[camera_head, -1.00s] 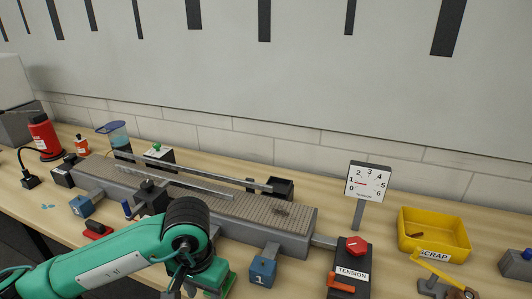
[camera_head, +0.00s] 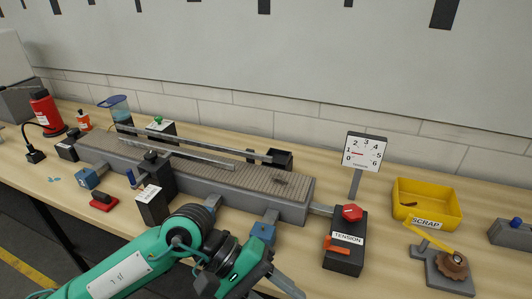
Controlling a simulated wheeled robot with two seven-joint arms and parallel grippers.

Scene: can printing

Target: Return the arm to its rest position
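My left arm (camera_head: 125,275) is green with dark joints and comes in from the lower left. Its wrist is in front of the conveyor, close to the blue block (camera_head: 262,232). My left gripper (camera_head: 272,284) is at the bottom edge, pointing down and to the right, partly cut off. Grey finger parts show, but I cannot tell whether it is open or shut. Nothing is visible in it. My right arm and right gripper are not in view.
The grey conveyor (camera_head: 205,175) runs across the table behind my arm. The tension box (camera_head: 345,258) with a red knob and the gauge (camera_head: 364,152) stand right of it. Farther right are the yellow scrap bin (camera_head: 425,207) and a brown gear on a grey base (camera_head: 450,268).

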